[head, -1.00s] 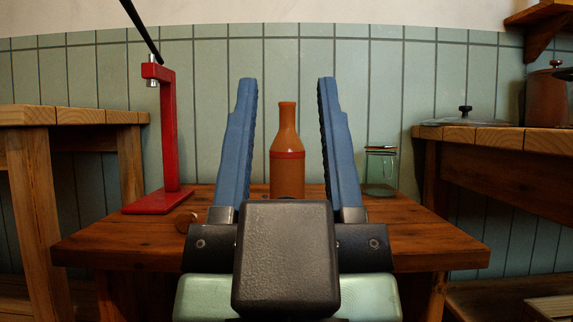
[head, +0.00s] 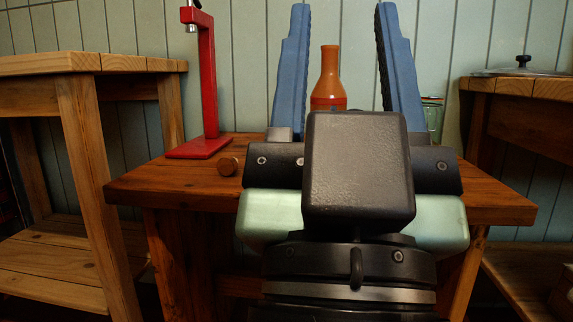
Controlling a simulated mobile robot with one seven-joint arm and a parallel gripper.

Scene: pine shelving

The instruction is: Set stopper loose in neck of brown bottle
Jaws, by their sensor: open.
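The brown bottle (head: 328,78) stands upright on the wooden table, with a red band around its body. Its neck top shows no stopper. Its lower part is hidden behind my gripper. The bottle appears between the fingers in the picture, beyond the gripper body. I cannot tell how far the fingertips are from it.
A red stand (head: 209,90) rises at the table's left. A glass jar (head: 433,118) is partly hidden behind the right finger. Pine shelving (head: 85,150) stands at the left. A counter with a pot lid (head: 522,68) is at the right. The table's (head: 150,187) front left is clear.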

